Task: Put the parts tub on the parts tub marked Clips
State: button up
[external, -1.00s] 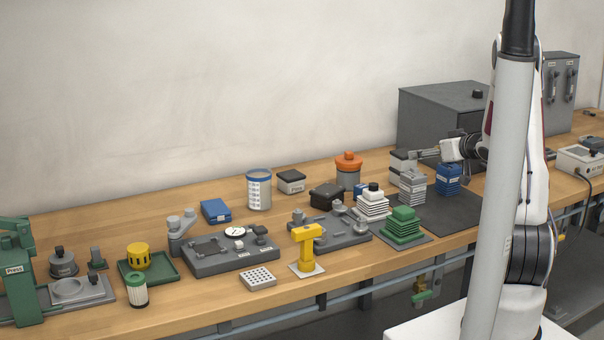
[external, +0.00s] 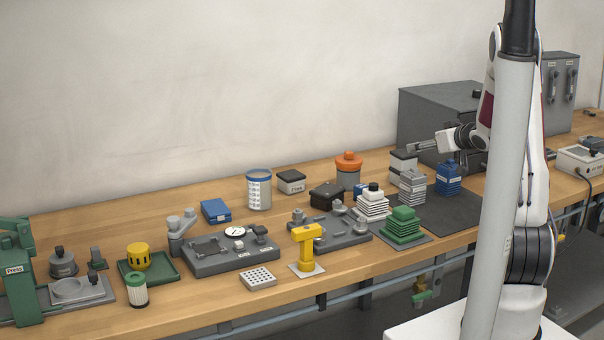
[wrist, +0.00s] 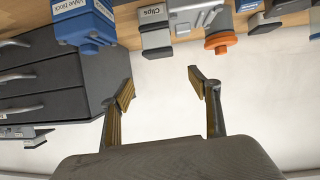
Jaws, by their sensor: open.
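Two grey parts tubs with dark lids stand stacked at the back of the bench, left of the dark cabinet. The upper parts tub (external: 403,160) rests on the lower parts tub marked Clips (external: 398,174), and the stack looks upright. In the upside-down wrist view, the upper tub (wrist: 156,40) shows below the tub marked Clips (wrist: 154,14). My gripper (wrist: 160,88) is open and empty, with the stack beyond its fingertips. In the external view, my gripper (external: 420,147) is above and right of the stack, apart from it.
A blue valve block (external: 448,178) is right of the stack and a grey ribbed part (external: 412,187) in front. An orange-topped container (external: 348,170) stands left. The dark cabinet (external: 440,110) is close behind my gripper.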

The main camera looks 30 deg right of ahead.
jog(key=s+a+r+m+g+h, duration=0.1)
jog(key=s+a+r+g+h, duration=0.2)
jog(key=s+a+r, duration=0.95)
jog(key=s+a+f+g+y, duration=0.1)
jog(key=s+a, duration=0.4)
jog(key=s, duration=0.3)
jog(key=s+a+f+g+y, duration=0.1)
jog(key=s+a+g, duration=0.1)
jog(key=s+a, duration=0.3)
jog(key=s+a+f+n+g+y, duration=0.1)
jog(key=s+a, duration=0.5)
jog(key=s, duration=0.6)
jog(key=shift+s+f+g+y, duration=0.25)
jog(key=shift+s+g+y, duration=0.1)
jog(key=shift+y, duration=0.15)
